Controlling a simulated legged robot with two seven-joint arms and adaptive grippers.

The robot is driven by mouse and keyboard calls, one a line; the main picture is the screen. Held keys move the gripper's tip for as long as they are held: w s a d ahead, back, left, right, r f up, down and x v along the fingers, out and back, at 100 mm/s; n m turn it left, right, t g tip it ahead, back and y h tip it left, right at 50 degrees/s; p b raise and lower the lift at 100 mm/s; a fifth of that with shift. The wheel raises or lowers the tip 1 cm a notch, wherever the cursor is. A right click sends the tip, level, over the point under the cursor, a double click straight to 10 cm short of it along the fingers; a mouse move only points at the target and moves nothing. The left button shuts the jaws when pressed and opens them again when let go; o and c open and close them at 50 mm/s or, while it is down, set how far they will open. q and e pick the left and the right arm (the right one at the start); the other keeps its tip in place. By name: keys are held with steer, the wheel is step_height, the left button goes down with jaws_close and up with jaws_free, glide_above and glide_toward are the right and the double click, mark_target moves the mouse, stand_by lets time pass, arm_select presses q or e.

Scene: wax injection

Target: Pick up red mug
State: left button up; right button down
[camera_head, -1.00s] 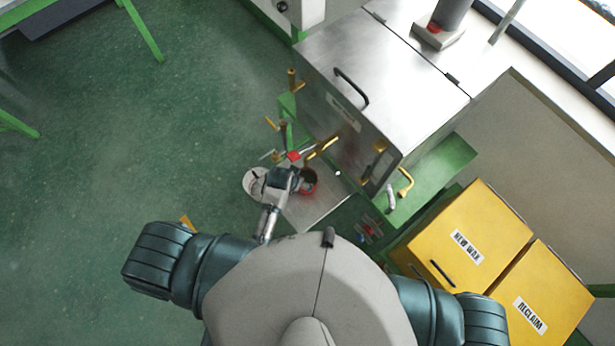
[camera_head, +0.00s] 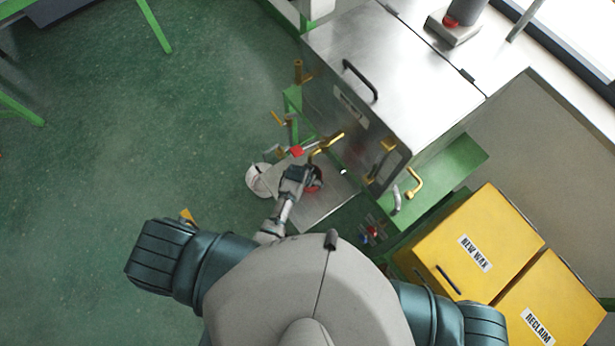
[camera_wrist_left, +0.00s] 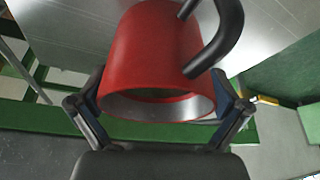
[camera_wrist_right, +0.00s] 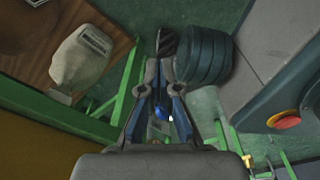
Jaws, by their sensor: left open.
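The red mug (camera_head: 317,180) is on the metal surface (camera_head: 322,212) in front of the machine, partly hidden by my left gripper (camera_head: 303,178) in the head view. In the left wrist view the red mug (camera_wrist_left: 155,55) fills the space between the spread fingers of my left gripper (camera_wrist_left: 160,108). Its dark handle (camera_wrist_left: 225,35) points up and right, and its pale round end faces the camera. The left jaws are open on both sides of it; contact cannot be told. My right gripper (camera_wrist_right: 162,68) shows only in its wrist view, its fingers leaning close together with nothing clearly held.
A white round object (camera_head: 259,180) is just left of my left gripper. The steel machine (camera_head: 400,80) with brass handles (camera_head: 414,183) stands behind the mug. Yellow bins (camera_head: 480,240) are at the right. A red button (camera_wrist_right: 284,120) shows in the right wrist view.

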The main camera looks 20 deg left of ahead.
arm_select(q)
steer(key=shift+d+r, duration=0.1)
steer(key=shift+d, duration=0.05)
steer(key=shift+c, duration=0.5)
steer(key=shift+d, duration=0.1)
steer(key=c, duration=1.2)
steer(key=shift+a+r, duration=0.15)
steer(key=shift+a, duration=0.05)
